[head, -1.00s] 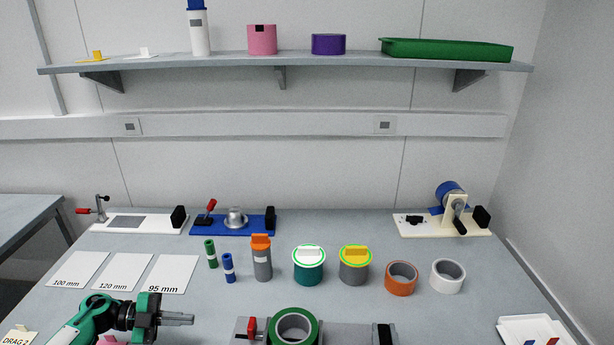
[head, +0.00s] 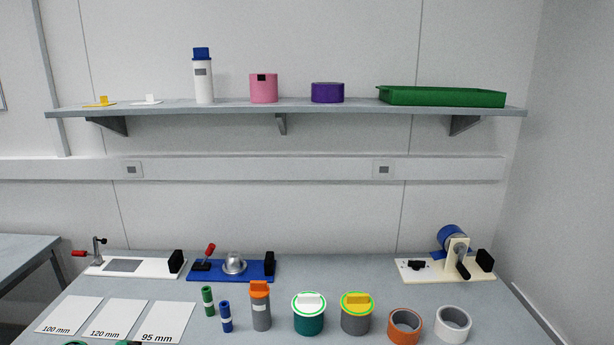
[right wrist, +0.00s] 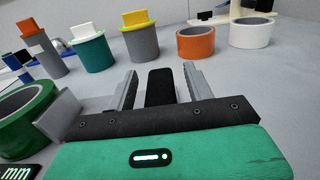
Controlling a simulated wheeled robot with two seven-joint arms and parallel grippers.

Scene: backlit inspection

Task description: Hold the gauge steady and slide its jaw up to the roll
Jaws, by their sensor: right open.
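In the right wrist view the green tape roll (right wrist: 40,98) stands at the left edge, partly cut off. A grey block (right wrist: 78,112), apparently part of the gauge, is close beside it, partly hidden by my gripper body. My right gripper (right wrist: 160,80) is open. A black upright block (right wrist: 160,88), which looks like the gauge's black end piece, shows between its two fingers with gaps on both sides. I cannot tell whether the fingers touch it. In the head view the gauge and roll are below the frame.
Behind the work area stand an orange-capped grey canister (head: 260,308), a teal canister (head: 308,318), a yellow-lidded canister (head: 355,316), an orange ring (head: 404,328) and a white ring (head: 453,325). Size cards (head: 115,322) lie left. Fixtures (head: 232,270) line the back.

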